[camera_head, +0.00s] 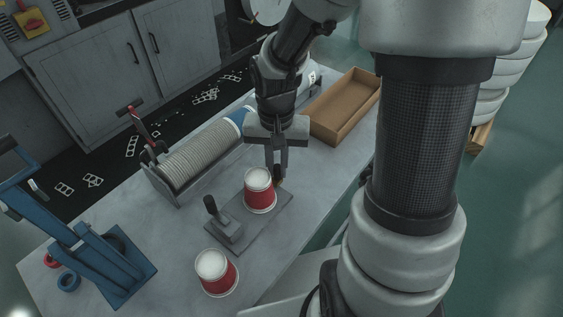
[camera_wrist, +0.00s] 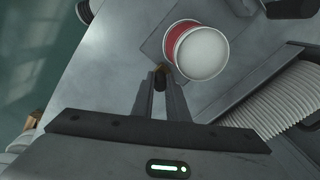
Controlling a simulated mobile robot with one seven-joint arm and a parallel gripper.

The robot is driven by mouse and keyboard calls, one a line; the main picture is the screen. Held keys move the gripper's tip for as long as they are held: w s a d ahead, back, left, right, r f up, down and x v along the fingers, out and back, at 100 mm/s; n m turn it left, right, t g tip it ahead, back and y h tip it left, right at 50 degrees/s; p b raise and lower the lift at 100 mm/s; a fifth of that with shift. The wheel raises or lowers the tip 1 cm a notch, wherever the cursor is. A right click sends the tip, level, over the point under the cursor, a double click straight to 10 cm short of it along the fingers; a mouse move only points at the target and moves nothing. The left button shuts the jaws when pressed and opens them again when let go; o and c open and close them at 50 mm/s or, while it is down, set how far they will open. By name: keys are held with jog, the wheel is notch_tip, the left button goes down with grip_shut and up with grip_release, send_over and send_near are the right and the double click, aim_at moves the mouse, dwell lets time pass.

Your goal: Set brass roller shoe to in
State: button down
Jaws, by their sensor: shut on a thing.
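My gripper (camera_head: 277,168) points down beside the red cup with a white top (camera_head: 259,190), on the grey plate (camera_head: 285,201) of a small bench fixture. In the wrist view, my gripper's fingers (camera_wrist: 161,84) are close together on a small dark, brassy piece, the brass roller shoe (camera_wrist: 160,71). The shoe is mostly hidden between the fingertips. It sits close to the wall of the red cup, which also shows in the wrist view (camera_wrist: 184,37). I cannot tell whether the shoe touches the cup.
A dark-handled block (camera_head: 228,231) stands on the plate's left. A second red cup (camera_head: 216,273) stands in front. A blue press (camera_head: 100,258) stands at left.

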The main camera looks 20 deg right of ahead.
aim_at(276, 165)
jog(key=c, duration=1.7)
grip_release()
jog(key=shift+s+a, duration=0.15)
jog(key=shift+a, duration=0.1)
jog(key=shift+d+r, duration=0.1)
jog(key=shift+r, duration=0.1)
notch_tip(276, 165, up, 17)
jog(key=shift+r+p, duration=0.1)
jog(key=shift+p, duration=0.6)
jog(key=s+d+r+n+t, duration=0.1)
jog(key=s+r+t, duration=0.1)
jog(key=s, duration=0.1)
jog(key=s+r+n+t, duration=0.1)
jog(key=s, duration=0.3)
jog(key=s+d+r+n+t, duration=0.1)
jog(key=s+r+n+t, duration=0.1)
jog(key=s, duration=0.1)
jog(key=shift+s+d+r+t+p, duration=0.25)
jog(key=shift+d+r+t+p, duration=0.05)
